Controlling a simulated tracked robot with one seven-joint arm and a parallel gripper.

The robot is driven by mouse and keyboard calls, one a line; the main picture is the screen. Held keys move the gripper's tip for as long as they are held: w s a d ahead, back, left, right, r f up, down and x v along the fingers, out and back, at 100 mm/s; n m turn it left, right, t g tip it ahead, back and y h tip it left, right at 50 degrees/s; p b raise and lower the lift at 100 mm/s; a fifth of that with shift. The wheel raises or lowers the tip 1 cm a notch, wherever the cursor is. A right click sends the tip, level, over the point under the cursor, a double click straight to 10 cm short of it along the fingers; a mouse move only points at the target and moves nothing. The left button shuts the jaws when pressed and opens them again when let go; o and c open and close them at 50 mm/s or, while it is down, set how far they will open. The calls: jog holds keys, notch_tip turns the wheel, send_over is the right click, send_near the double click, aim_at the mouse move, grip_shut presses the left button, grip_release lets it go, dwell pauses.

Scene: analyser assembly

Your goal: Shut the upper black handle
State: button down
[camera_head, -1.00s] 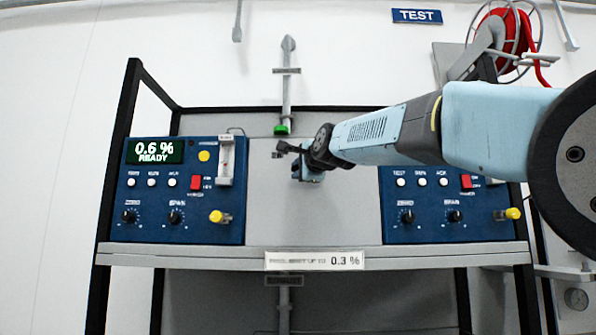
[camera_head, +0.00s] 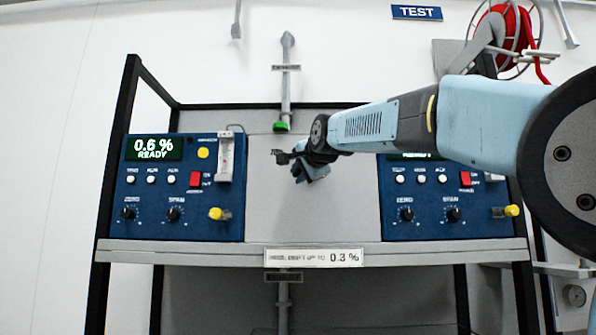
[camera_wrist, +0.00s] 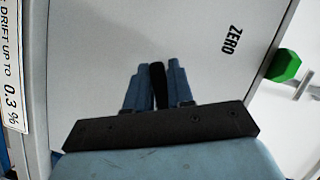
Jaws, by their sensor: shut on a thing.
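A black handle (camera_wrist: 157,84) shows in the wrist view between the two blue fingers of my gripper (camera_wrist: 153,78), in front of a light grey panel. The fingers are shut on it, one on each side. Only its end shows; its pivot and full angle are hidden. In the head view my gripper (camera_head: 315,172) is at the grey middle panel (camera_head: 340,210), between the two blue analyser units. There the handle cannot be made out behind my gripper and arm. A ZERO label (camera_wrist: 233,41) is on the panel to the right in the wrist view.
The left blue unit (camera_head: 150,200) reads 0.6 % READY. My arm partly covers the right blue unit (camera_head: 440,225). A pipe with a green end (camera_head: 282,126) hangs above the panel. The grey shelf edge (camera_head: 180,252) carries a 0.3 % label (camera_head: 314,257) below.

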jog(key=n, duration=0.1)
jog(key=f+n+h, duration=0.1)
jog(key=shift+d+f+n+g, duration=0.15)
jog(key=shift+d+n+g, duration=0.2)
jog(key=shift+n+g, duration=0.05)
jog(key=d+n+h, duration=0.1)
jog(key=n, duration=0.1)
jog(key=d+n+h, duration=0.1)
jog(key=n+h, duration=0.1)
jog(key=f+n+g+h, duration=0.1)
jog(key=n, duration=0.1)
jog(key=shift+d+f, duration=0.1)
jog(key=shift+d, duration=0.3)
dwell(0.3)
jog(key=c, duration=1.2)
grip_release()
jog(key=shift+c, duration=0.2)
jog(key=shift+o, duration=0.8)
jog(key=v, duration=1.4)
jog(key=shift+a, duration=0.2)
